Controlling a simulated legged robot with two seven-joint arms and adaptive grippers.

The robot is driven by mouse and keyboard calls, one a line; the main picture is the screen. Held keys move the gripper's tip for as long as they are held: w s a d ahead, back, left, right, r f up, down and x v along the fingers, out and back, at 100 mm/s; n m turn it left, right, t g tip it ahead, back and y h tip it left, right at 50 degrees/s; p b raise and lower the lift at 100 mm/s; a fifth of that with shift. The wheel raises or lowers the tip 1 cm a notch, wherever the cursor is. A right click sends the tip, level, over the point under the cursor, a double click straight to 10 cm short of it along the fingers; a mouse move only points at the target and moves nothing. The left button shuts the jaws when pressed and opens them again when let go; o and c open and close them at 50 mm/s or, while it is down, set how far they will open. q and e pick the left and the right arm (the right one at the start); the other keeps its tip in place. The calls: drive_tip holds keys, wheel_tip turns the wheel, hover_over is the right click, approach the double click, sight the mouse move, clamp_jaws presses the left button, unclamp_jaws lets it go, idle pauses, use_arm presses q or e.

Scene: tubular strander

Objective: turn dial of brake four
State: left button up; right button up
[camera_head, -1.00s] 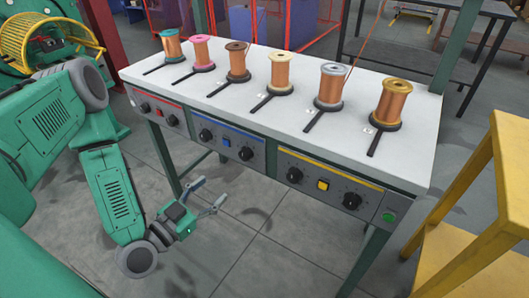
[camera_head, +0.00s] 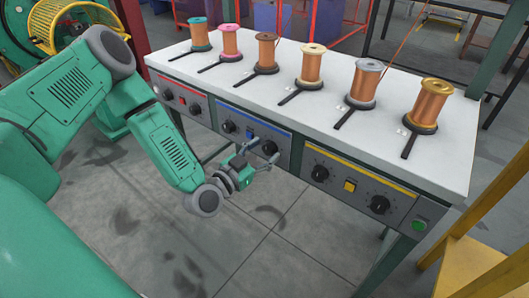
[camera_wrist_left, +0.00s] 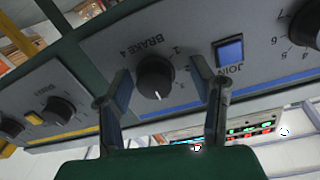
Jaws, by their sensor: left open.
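The brake four dial (camera_wrist_left: 155,78) is a round black knob with a white pointer mark, under the label "BRAKE 4" in the left wrist view. Its mark points toward the picture's bottom; the numbers 1, 2 and 3 show to its right. In the head view it is the right knob (camera_head: 269,147) of the blue-striped panel. My left gripper (camera_head: 262,155) is open just in front of it. In the wrist view its two fingers stand apart on either side of the dial; I cannot tell whether they touch it. My right gripper is not in view.
The blue JOIN button (camera_wrist_left: 229,52) lies close to the right finger. The yellow-striped panel (camera_head: 350,186) is beside the dial's panel. Several wire spools (camera_head: 312,65) stand on the white tabletop (camera_head: 285,110) above. A yellow stand (camera_head: 480,255) is at the right.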

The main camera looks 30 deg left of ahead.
use_arm(q)
drive_tip(key=shift+d+r, duration=0.1)
drive_tip(key=shift+d, duration=0.15)
drive_tip(key=shift+c, duration=0.8)
drive_tip(key=shift+d+r, duration=0.1)
drive_tip(key=shift+d, duration=0.3)
drive_tip(key=c, duration=1)
drive_tip(key=shift+a, duration=0.35)
drive_tip(key=n, duration=0.2)
drive_tip(key=shift+d+n, duration=0.15)
drive_tip(key=shift+n, duration=0.15)
drive_tip(key=n, duration=0.4)
drive_tip(key=shift+f+n+b, duration=0.25)
drive_tip(key=shift+n+b, duration=0.15)
drive_tip(key=n+b, duration=0.1)
drive_tip(key=n, duration=0.3)
drive_tip(key=shift+n, duration=0.3)
drive_tip(key=shift+s+n+t+y+b, duration=0.1)
drive_tip(key=shift+n+t+y+b, duration=0.3)
drive_tip(key=shift+n, duration=1.6)
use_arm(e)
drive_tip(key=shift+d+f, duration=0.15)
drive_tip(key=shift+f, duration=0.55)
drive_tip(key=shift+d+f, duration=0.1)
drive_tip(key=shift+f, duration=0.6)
